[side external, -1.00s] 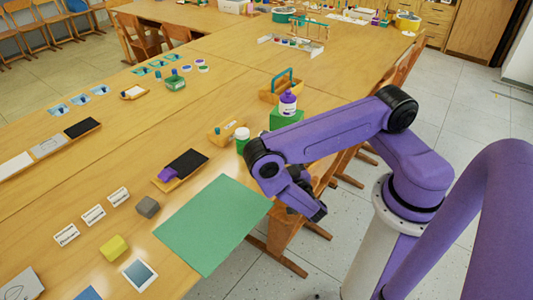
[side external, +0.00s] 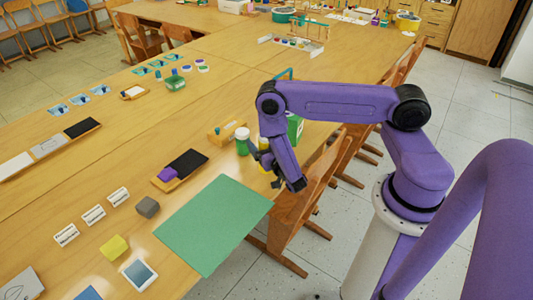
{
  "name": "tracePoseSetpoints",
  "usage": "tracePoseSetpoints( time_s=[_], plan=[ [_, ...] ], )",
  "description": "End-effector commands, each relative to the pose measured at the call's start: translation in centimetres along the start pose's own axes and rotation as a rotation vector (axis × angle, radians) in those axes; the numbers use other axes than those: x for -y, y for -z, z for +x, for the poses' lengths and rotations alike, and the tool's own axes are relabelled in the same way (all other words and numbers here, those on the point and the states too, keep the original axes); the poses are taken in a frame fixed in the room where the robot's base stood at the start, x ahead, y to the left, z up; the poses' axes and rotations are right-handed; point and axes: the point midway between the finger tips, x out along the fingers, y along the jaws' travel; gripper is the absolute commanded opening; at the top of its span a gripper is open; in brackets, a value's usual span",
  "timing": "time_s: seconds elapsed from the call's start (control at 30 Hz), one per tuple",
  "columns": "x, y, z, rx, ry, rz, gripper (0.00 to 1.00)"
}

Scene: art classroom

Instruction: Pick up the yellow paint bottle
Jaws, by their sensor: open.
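The yellow paint bottle (side external: 263,144) stands near the table's right edge, mostly hidden behind my gripper and arm. Only a narrow yellow part of it shows. My gripper (side external: 264,167) is open, right at the bottle in the picture. I cannot tell whether the bottle is between the fingers or whether they touch it. A green bottle with a white cap (side external: 242,142) stands just left of the yellow one.
A green container (side external: 294,127) stands close behind my arm. A wooden block-like holder (side external: 222,133) and a tray with a black pad (side external: 186,163) lie to the left. A green mat (side external: 212,222) lies flat in front. A chair (side external: 300,205) stands by the table edge.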

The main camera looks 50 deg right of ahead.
Motion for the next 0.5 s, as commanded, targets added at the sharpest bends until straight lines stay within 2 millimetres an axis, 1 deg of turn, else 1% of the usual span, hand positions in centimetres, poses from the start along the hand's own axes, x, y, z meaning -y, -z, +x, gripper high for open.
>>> tracePoseSetpoints(
  time_s=[0.23,0.27,0.3,0.37,0.4,0.47,0.5],
  plan=[
    [0.01,-0.01,0.18,0.001,0.001,0.000,0.86],
    [0.01,-0.01,0.18,0.001,0.001,0.000,0.80],
    [0.01,-0.01,0.17,0.001,0.001,0.000,0.67],
    [0.01,-0.01,0.16,0.001,0.001,0.000,0.47],
    [0.01,-0.01,0.16,0.001,0.001,0.000,0.34],
    [0.01,-0.02,0.15,0.001,0.001,0.000,0.15],
    [0.02,0.04,0.16,-0.001,0.001,0.000,0.14]
  ],
)
